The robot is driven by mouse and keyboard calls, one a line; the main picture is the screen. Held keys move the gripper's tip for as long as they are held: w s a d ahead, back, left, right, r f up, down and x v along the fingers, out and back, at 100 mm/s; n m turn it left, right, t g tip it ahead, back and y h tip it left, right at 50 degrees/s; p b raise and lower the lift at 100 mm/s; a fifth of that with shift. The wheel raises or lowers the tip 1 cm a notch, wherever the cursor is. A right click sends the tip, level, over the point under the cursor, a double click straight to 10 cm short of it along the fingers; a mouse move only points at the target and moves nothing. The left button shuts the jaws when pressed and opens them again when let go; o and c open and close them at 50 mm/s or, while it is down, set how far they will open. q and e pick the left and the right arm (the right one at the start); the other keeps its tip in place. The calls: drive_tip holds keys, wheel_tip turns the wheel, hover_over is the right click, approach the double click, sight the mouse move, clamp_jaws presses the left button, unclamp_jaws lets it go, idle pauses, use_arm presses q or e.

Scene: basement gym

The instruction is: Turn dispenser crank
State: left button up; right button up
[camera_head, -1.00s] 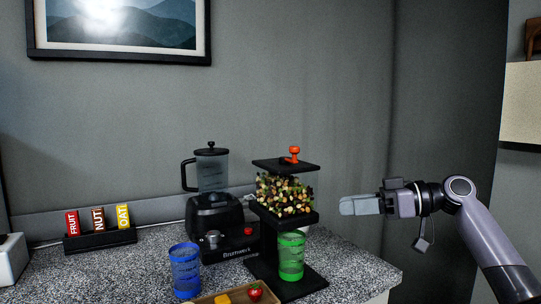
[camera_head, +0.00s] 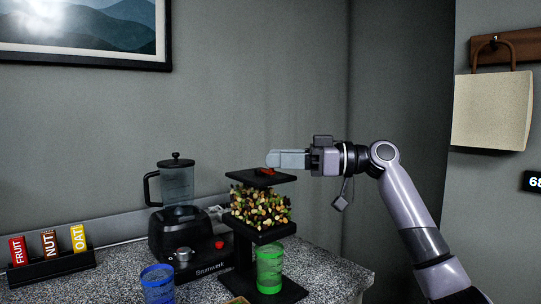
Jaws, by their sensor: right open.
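The dispenser (camera_head: 258,236) is a black stand holding a clear bin of mixed nuts, on the counter. Its orange-red crank (camera_head: 264,171) is on top of the upper plate; only its low part shows, and the upright knob is hidden behind my fingers. My right gripper (camera_head: 272,159) comes in from the right, level, with its fingertips at the crank just above the top plate. It is open, but the gap between its fingers does not show, so I cannot tell if the knob is between them. A green cup (camera_head: 269,268) stands under the bin. My left gripper is out of view.
A black blender (camera_head: 182,235) stands left of the dispenser, close to it. A blue cup (camera_head: 158,285) is in front, and a rack (camera_head: 50,269) of bars is at far left. The counter (camera_head: 332,266) right of the dispenser is clear.

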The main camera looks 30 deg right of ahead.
drive_tip(key=shift+x, duration=1.05)
clamp_jaws()
drive_tip(key=shift+s+a+m+t+h, duration=0.1)
drive_tip(key=shift+m+t+h, duration=0.2)
drive_tip(key=shift+t, duration=0.1)
